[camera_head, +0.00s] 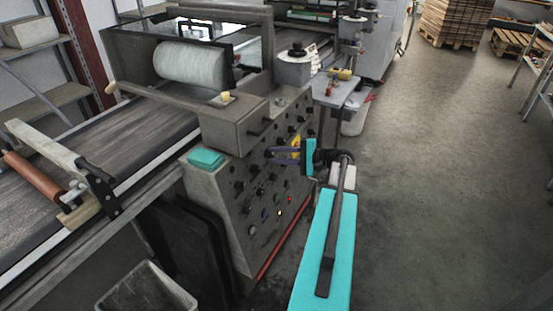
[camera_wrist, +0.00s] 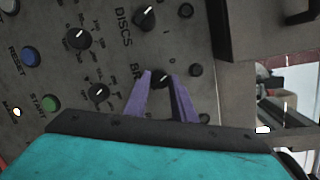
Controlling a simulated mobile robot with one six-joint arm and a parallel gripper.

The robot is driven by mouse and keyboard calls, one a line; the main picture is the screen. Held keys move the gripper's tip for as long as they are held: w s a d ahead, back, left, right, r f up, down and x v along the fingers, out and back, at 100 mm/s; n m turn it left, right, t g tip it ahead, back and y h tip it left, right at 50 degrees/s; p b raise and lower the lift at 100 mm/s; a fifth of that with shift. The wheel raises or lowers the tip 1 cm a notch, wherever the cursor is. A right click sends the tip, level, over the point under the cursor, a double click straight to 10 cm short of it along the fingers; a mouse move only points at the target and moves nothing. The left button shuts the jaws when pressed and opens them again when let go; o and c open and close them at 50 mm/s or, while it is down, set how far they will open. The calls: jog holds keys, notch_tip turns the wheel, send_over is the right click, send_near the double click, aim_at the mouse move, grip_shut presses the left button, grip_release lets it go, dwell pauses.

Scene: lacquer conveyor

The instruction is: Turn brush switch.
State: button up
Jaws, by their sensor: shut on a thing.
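The brush switch (camera_wrist: 162,77) is a black rotary knob on the grey control panel, beside the partly hidden letters "BR" in the wrist view. My gripper (camera_wrist: 161,78) has its two purple fingers on either side of this knob and is shut on it. The fingers and palm hide part of the knob and its label. In the head view my gripper (camera_head: 268,154) reaches the panel (camera_head: 262,190) from the right, and the knob itself cannot be made out there.
Close by are the "DISCS" knob (camera_wrist: 145,17), other knobs (camera_wrist: 78,38), a blue reset button (camera_wrist: 30,56) and a green start button (camera_wrist: 50,103). A grey box (camera_head: 235,122) juts out above the panel. The floor (camera_head: 430,170) at right is clear.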

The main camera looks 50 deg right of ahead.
dwell(0.4)
jog(key=o, duration=1.1)
jog(key=shift+c, duration=0.2)
jog(key=b+v, duration=0.1)
jog(key=v, duration=1.3)
